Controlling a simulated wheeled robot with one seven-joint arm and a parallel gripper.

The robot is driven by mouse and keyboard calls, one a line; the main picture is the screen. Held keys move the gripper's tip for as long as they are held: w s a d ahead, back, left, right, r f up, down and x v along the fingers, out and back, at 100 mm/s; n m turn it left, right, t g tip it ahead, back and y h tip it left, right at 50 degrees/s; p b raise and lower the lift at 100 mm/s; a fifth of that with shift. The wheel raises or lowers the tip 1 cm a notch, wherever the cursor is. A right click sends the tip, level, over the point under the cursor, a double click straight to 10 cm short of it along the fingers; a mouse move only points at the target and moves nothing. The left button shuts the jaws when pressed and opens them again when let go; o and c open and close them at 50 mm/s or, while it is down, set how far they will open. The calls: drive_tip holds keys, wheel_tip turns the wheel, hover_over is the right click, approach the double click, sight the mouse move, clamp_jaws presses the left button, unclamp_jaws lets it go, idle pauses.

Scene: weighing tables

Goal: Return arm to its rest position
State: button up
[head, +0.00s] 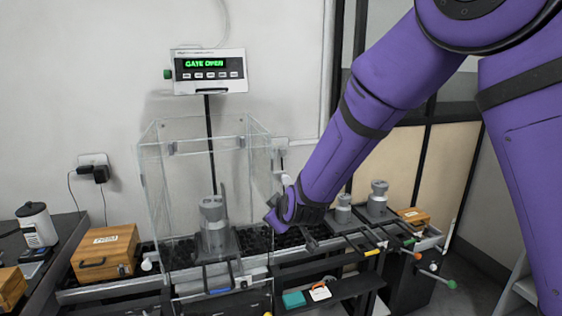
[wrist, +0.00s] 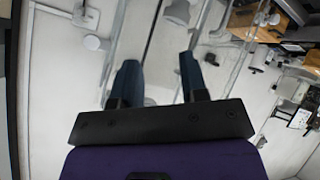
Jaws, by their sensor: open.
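My purple arm (head: 405,80) reaches from the upper right down to the weighing bench in the head view. Its wrist end (head: 290,208) is just right of the clear glass enclosure (head: 160,215). In the wrist view my gripper (wrist: 160,75) has its two dark fingers spread apart with nothing between them. A metal weight (head: 213,230) stands inside the enclosure; I cannot tell whether it touches anything besides its base.
A display (head: 209,71) reading "GATE OPEN" stands above the enclosure. Metal weights (head: 377,198) and (head: 343,209) stand on the bench to the right. A wooden box (head: 105,252) and a white canister (head: 37,222) are at left. Open floor lies at lower right.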

drive_tip(key=s+d+r+m+g+h, duration=0.1)
drive_tip(key=s+d+r+m, duration=0.1)
drive_tip(key=s+d+r, duration=0.55)
drive_tip(key=s+d+r+m+g, duration=0.1)
drive_tip(key=s+d+r+m, duration=0.25)
drive_tip(key=d+r, duration=0.55)
drive_tip(key=s+d+r+m+g+h, duration=0.1)
drive_tip(key=s+d+m, duration=0.1)
drive_tip(key=s+d, duration=0.5)
drive_tip(key=s+d+r+m+g+h, duration=0.1)
drive_tip(key=s+d, duration=0.6)
drive_tip(key=s, duration=0.9)
drive_tip(key=shift+d+r+m+g+h, duration=0.3)
drive_tip(key=shift+d+m+h, duration=0.15)
drive_tip(key=shift+m, duration=0.8)
